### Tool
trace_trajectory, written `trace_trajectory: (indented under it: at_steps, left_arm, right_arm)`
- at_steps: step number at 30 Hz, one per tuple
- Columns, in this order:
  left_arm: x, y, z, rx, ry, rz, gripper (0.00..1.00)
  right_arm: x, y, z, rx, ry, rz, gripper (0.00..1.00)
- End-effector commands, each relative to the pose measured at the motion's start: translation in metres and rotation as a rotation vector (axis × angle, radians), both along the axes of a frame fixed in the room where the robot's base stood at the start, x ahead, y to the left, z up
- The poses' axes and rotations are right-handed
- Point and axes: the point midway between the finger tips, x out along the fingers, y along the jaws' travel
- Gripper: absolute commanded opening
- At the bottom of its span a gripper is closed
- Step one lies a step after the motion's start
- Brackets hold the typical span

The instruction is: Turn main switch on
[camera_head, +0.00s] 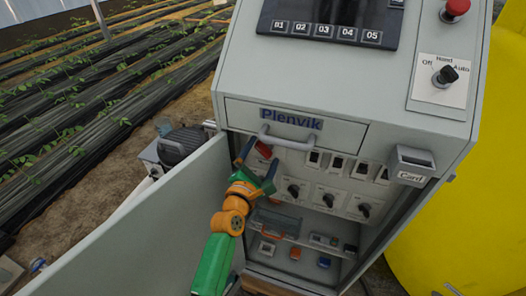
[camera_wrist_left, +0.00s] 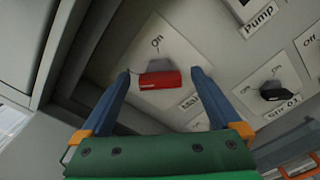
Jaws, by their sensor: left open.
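The main switch has a red handle (camera_wrist_left: 160,80) on a pale plate (camera_wrist_left: 172,45) with the word "On" above it in the left wrist view. The handle lies crosswise in that view. It also shows as a small red patch (camera_head: 264,150) in the head view, inside the open cabinet below the drawer. My left gripper (camera_head: 257,161) is open inside the cabinet front. The label below the handle is partly hidden. My right gripper is not in view.
The cabinet door (camera_head: 165,225) stands open at the left. A drawer with a handle (camera_head: 290,144) is just above the gripper. Black rotary switches (camera_head: 328,200) sit to the right. A card holder (camera_head: 411,165) juts out at the right edge. A yellow tank (camera_head: 470,210) is beyond.

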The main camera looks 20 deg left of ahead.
Motion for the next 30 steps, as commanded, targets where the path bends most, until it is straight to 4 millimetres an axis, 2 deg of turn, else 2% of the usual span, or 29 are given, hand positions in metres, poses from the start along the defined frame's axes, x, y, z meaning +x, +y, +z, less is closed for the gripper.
trace_trajectory:
  at_steps: [3,10,18,20,30]
  left_arm:
    - [0.0073,0.0000,-0.0001,0.002,0.001,0.000,0.98]
    - [0.0079,0.0000,-0.0005,0.003,0.001,0.000,0.98]
    - [0.0077,-0.0001,-0.0006,0.003,0.001,0.000,0.25]
    - [0.0077,-0.0001,-0.0006,0.003,0.001,0.000,0.12]
    - [0.0078,-0.0005,-0.0001,0.073,-0.001,0.000,0.13]
  right_arm:
    - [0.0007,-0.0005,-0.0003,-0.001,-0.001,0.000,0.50]
    - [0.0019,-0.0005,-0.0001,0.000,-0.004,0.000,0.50]
    - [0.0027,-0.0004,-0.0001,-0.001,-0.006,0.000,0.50]
    - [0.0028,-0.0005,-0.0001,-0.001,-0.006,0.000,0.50]
    - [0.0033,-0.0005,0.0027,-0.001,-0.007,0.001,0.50]
